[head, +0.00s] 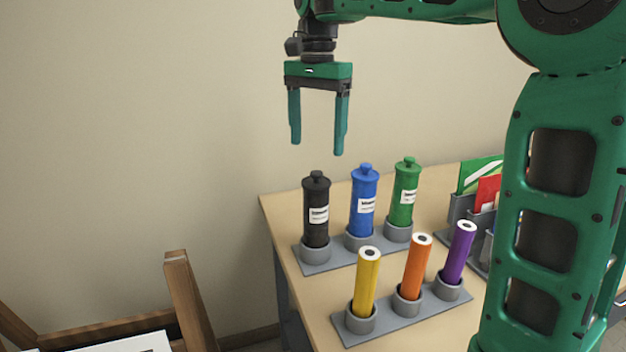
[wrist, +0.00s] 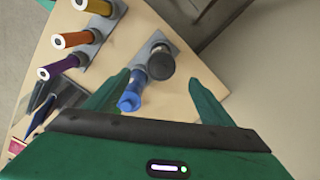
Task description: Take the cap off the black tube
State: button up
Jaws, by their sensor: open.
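The black tube (head: 317,222) stands upright in a grey round holder at the back left of the table, with a white label on its side. Its black knobbed cap (head: 317,178) is on its top. In the wrist view the black cap (wrist: 161,65) is seen from above, ahead of the fingers and between their lines. My gripper (head: 318,148) is open and empty, pointing down above the black tube with a clear gap. In the wrist view my gripper (wrist: 160,93) has its two fingers spread wide. The tube's lower end is hidden in its holder.
The blue tube (head: 364,205) and green tube (head: 404,196) stand right of the black one, both capped. Yellow (head: 367,285), orange (head: 412,269) and purple (head: 459,254) rolls stand in front. A folder rack (head: 460,212) is at right. A wooden chair (head: 188,300) stands left of the table.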

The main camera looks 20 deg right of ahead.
aim_at(316, 172)
jog(key=f, duration=0.3)
jog(key=shift+d+f, duration=0.2)
jog(key=shift+d, duration=0.15)
jog(key=shift+w+a+f, duration=0.1)
jog(key=shift+w+f, duration=0.1)
jog(key=shift+f, duration=1.1)
jog(key=shift+w+a+f, duration=0.1)
jog(key=shift+w+f, duration=0.05)
jog(key=shift+f, duration=1.1)
jog(key=c, duration=1.1)
